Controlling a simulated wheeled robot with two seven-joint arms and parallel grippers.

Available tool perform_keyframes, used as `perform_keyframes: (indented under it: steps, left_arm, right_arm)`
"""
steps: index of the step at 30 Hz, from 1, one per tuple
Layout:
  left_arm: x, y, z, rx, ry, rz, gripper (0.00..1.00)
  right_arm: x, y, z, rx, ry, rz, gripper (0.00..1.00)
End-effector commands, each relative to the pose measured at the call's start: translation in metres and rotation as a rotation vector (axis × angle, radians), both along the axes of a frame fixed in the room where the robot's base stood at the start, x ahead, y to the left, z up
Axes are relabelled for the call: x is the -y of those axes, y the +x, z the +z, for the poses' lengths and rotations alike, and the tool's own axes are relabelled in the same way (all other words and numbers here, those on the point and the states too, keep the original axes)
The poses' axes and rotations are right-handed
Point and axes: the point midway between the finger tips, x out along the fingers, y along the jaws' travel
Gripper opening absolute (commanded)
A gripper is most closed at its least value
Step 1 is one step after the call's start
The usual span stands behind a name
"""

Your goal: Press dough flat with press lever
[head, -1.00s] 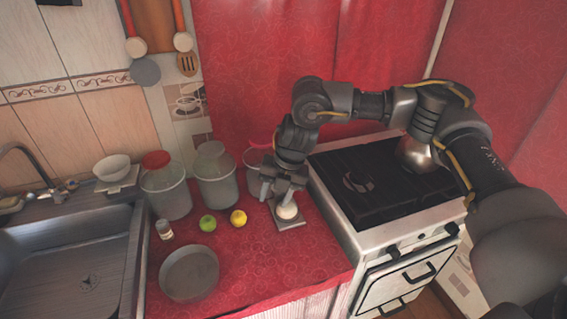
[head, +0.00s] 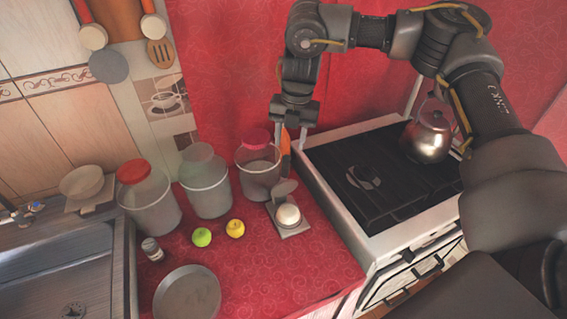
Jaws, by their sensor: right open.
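The dough press stands on the red counter beside the stove, with a grey base plate (head: 295,232) and a tilted round upper plate (head: 283,187) raised at its back. A pale ball of dough (head: 288,215) sits on the base, rounded and not pressed. My right gripper (head: 291,145) is open and empty above and behind the press, its fingers pointing down. A thin orange upright piece (head: 285,152) shows between or just behind the fingers; I cannot tell whether it is the press lever or whether the fingers touch it. My left gripper is out of view.
A jar with a pink lid (head: 257,170) stands close left of the press. The stove (head: 325,212) with a kettle (head: 430,132) is on the right. A green apple (head: 201,237), a yellow fruit (head: 235,228) and a pan (head: 187,294) lie left; open counter is in front.

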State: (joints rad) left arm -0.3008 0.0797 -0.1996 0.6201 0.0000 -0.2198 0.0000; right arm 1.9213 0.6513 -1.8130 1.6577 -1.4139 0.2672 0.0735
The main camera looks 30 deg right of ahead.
Motion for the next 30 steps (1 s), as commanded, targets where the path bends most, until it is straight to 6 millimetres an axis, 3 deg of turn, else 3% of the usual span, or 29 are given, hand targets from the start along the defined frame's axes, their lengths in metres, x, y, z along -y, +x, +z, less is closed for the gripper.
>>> perform_keyframes:
  steps: [7,18,30]
  left_arm:
    - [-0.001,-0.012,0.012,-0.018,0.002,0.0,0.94]
    - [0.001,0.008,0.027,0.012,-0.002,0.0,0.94]
    - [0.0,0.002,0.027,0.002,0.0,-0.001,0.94]
  right_arm:
    - [-0.003,0.001,-0.036,-0.005,-0.001,0.0,0.43]
    - [-0.006,0.005,-0.094,-0.002,-0.001,-0.003,0.43]
    - [-0.008,0.005,-0.104,0.0,0.001,-0.002,0.43]
